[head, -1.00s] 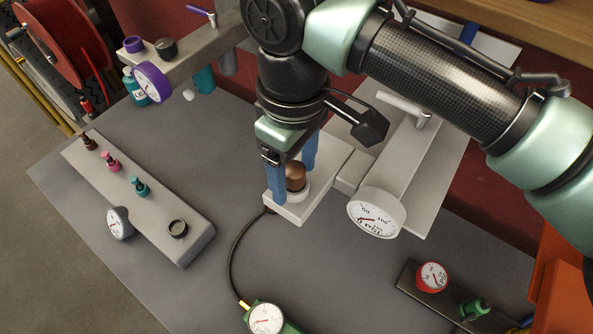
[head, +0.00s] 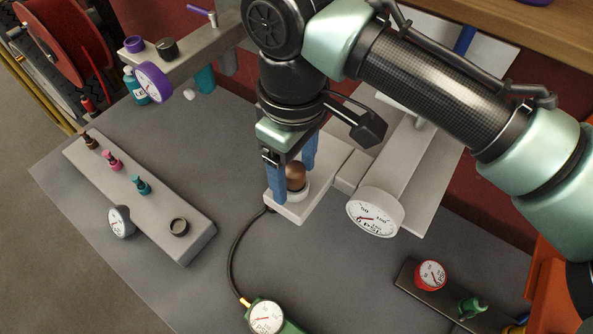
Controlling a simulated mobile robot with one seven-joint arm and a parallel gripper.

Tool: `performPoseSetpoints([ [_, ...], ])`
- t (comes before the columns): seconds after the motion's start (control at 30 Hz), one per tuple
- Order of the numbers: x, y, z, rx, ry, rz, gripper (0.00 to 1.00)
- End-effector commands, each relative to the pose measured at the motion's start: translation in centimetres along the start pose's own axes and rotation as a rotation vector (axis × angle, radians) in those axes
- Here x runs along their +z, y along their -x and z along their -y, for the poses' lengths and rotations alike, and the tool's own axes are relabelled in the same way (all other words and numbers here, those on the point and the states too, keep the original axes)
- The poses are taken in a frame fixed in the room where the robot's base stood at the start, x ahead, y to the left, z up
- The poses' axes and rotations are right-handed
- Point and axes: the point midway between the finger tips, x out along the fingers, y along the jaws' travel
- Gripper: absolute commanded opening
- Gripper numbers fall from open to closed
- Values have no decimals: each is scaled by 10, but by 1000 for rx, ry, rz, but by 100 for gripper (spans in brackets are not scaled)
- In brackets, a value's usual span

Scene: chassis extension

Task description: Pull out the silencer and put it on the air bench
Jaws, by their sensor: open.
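A brown, dome-topped part (head: 297,176), which looks like the silencer, stands upright in a white collar on a pale block in the middle of the head view. My gripper (head: 290,186) points down over it with its two blue fingers apart, one on each side. The left finger reaches down beside the collar. The right finger is partly behind the brown part, and I cannot tell whether either finger touches it. The grey bench top (head: 330,285), which may be the air bench, spreads around and below the block.
A large white gauge (head: 375,212) stands close to the right of the block. A black hose (head: 232,258) runs from the block to a green gauge (head: 266,318). A long grey block (head: 150,205) with several small fittings lies at left. Bare bench lies between.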

Motion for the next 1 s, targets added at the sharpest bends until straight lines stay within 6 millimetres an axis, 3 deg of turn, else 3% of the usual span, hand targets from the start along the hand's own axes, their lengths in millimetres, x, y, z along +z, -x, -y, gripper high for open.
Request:
performPoseSetpoints([
  [0.07,0,0,0,0,0,0,70],
  [0.47,0,0,0,0,0,0,0],
  [0.67,0,0,0,0,0,1,0],
  [0.7,0,0,0,0,0,1,61],
  [0.9,0,0,0,0,0,0,97],
  [1.0,0,0,0,0,0,0,100],
])
